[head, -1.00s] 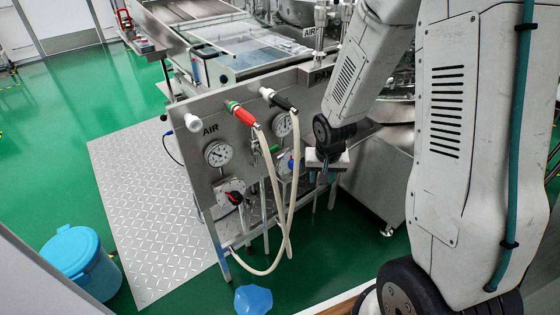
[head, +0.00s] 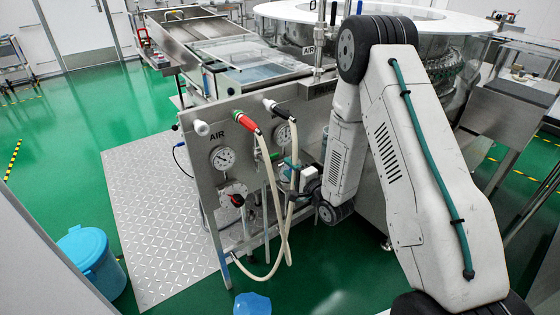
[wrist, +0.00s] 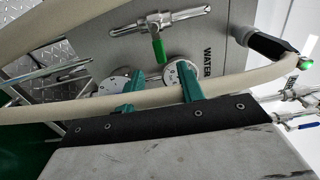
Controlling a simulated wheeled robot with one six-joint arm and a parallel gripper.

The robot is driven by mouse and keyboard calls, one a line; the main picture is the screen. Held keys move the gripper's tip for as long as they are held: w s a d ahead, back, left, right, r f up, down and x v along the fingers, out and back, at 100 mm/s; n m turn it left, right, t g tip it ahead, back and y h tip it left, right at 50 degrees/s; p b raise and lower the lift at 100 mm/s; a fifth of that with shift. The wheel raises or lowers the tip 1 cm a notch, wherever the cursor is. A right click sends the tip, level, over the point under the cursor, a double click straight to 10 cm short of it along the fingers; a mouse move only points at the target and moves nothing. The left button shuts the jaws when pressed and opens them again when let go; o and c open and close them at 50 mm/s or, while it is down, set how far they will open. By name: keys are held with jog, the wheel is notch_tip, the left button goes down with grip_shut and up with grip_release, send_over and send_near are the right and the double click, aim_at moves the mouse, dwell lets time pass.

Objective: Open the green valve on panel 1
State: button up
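The green valve shows in the wrist view as a green lever handle (wrist: 159,50) on a metal pipe fitting near the WATER label. The fitting is on the steel panel (head: 205,172), which is marked AIR in the head view. I cannot tell which panel number it bears. My gripper (wrist: 158,90) has two teal fingers, set apart with nothing clearly gripped between them. The green handle is just beyond the fingers and apart from them. A cream hose (wrist: 235,90) crosses the view at the fingers. In the head view, my gripper is at the panel's right side, partly hidden by hoses and wrist.
Red (head: 246,122) and black (head: 277,107) hose connectors sit on the panel top, with cream hoses hanging in front. A blue bin (head: 95,262) stands on the green floor at left.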

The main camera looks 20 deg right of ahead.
aim_at(276, 157)
jog(key=x, duration=0.7)
jog(key=shift+d, duration=0.1)
grip_shut()
